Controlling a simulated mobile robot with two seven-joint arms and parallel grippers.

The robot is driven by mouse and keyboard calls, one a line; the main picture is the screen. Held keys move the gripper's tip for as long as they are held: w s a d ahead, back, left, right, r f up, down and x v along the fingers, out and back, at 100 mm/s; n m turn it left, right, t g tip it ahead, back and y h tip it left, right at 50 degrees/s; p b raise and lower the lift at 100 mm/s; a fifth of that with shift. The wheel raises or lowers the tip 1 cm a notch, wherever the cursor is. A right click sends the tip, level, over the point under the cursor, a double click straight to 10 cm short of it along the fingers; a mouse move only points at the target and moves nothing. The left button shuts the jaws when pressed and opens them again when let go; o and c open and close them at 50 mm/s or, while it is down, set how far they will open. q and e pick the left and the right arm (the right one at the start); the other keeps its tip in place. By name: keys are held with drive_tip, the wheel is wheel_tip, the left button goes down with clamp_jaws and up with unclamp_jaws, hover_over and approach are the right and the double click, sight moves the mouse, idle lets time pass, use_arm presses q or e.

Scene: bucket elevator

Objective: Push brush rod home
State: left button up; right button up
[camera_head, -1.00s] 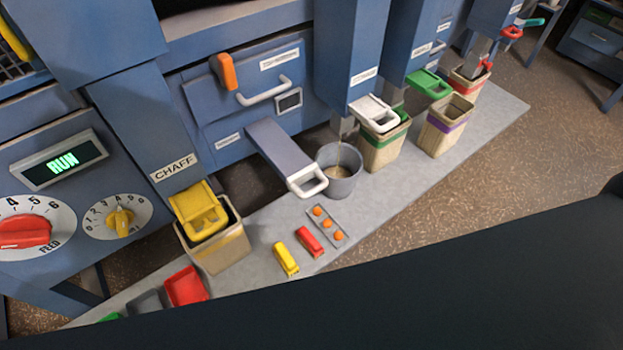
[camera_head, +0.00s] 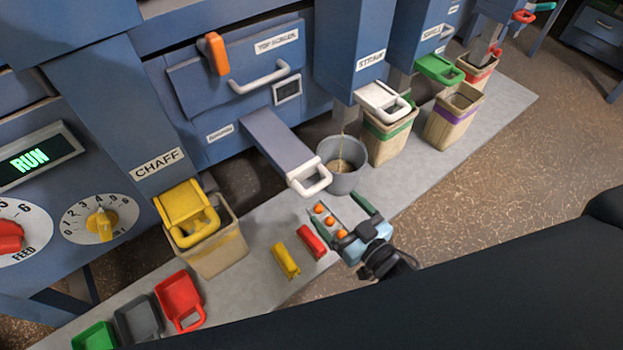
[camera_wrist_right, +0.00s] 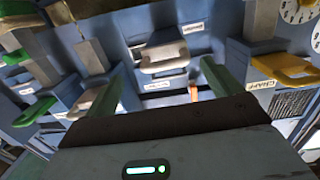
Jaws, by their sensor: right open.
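I cannot tell for sure which part is the brush rod. A long grey bar with a white loop handle (camera_head: 311,181) sticks out of the blue machine in the head view, below the top screen drawer. My right gripper (camera_head: 340,206) is open and empty. It is over the walkway in front of the handle, apart from it. In the right wrist view my gripper's green fingers (camera_wrist_right: 160,84) are spread, with a pale loop handle (camera_wrist_right: 164,58) beyond the gap. My left gripper is out of view.
A grey bucket (camera_head: 344,176) stands right of the handle. An orange lever (camera_head: 216,53) is above.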

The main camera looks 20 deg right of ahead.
sight(321, 188)
drive_tip(key=shift+w+a+r+y, duration=0.25)
drive_tip(key=shift+w+r, duration=0.1)
drive_tip(key=shift+w, duration=0.1)
drive_tip(key=shift+w+a+r+y, duration=0.1)
drive_tip(key=shift+w+r+y, duration=0.15)
drive_tip(key=shift+w+r, duration=0.15)
drive_tip(key=x, duration=0.6)
drive_tip(key=shift+w+r, duration=0.1)
drive_tip(key=shift+x, duration=0.85)
